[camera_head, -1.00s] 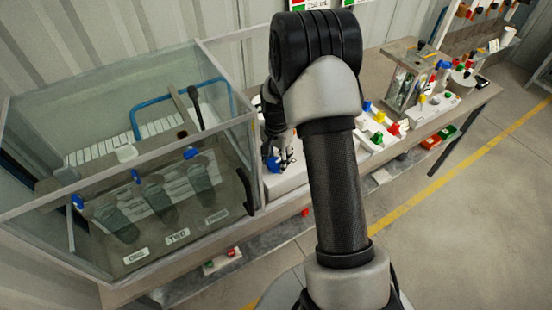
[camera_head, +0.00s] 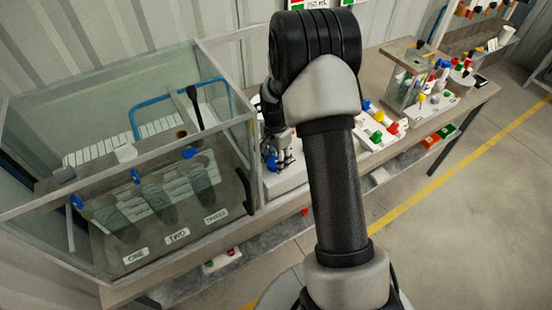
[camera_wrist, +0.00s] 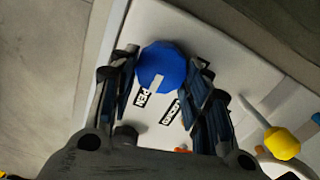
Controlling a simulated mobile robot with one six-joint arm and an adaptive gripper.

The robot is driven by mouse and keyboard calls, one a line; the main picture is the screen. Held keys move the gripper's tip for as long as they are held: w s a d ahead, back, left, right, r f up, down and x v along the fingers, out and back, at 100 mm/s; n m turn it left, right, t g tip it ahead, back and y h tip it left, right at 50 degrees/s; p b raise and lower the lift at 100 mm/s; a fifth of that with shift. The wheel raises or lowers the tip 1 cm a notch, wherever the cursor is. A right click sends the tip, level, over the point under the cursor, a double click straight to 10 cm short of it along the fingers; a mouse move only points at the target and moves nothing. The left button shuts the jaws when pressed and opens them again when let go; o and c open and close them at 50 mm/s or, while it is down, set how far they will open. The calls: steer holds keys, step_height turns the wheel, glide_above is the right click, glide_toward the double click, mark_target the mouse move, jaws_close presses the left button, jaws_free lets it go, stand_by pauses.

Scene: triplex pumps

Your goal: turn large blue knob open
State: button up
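The large blue knob (camera_wrist: 165,64) is in the upper middle of the wrist view, on a white panel. Its pale pointer lies over the near end of a label reading "PEN", its first letter covered; a second label to the right is partly hidden by a finger. My gripper (camera_wrist: 163,72) has one finger on each side of the knob, both against or very close to its edges. In the head view my gripper (camera_head: 279,153) is low over the white panel (camera_head: 285,182), and the blue there is mostly hidden by the fingers.
A glass tank (camera_head: 130,170) with smaller blue knobs stands just left of my gripper. A yellow knob (camera_wrist: 281,143) sits right of my fingers in the wrist view. More coloured knobs (camera_head: 380,128) stand on the bench at right. The floor at far right is clear.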

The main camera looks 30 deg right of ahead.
steer(key=o, duration=0.5)
steer(key=shift+c, duration=0.2)
step_height(320, 180, up, 12)
stand_by(0.4)
stand_by(0.4)
